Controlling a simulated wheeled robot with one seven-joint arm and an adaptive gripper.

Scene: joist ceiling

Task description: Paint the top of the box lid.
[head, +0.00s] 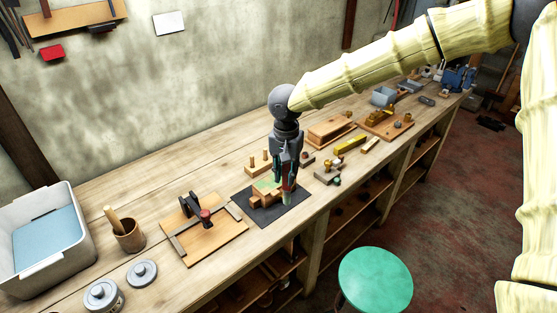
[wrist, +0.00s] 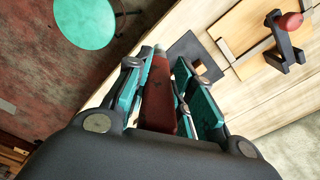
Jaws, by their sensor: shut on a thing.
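My gripper (head: 287,172) points down over the workbench and is shut on a red-handled paintbrush (head: 287,196). In the wrist view, my gripper (wrist: 165,75) has its teal fingers on either side of the dark red handle (wrist: 159,95). The brush's pale green tip shows just below the fingers in the head view, at the right side of a small wooden box (head: 262,201). The top of the box lid (head: 266,187) shows green over a large part, with bare wood around it. I cannot tell whether the bristles touch the box.
The box sits on a dark mat (head: 262,217). To its left are a wooden board with a clamp (head: 205,245), a wooden pot (head: 129,237), tins (head: 103,295) and a grey bin (head: 75,260). Blocks and tools lie to the right. A green stool (head: 376,280) stands in front.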

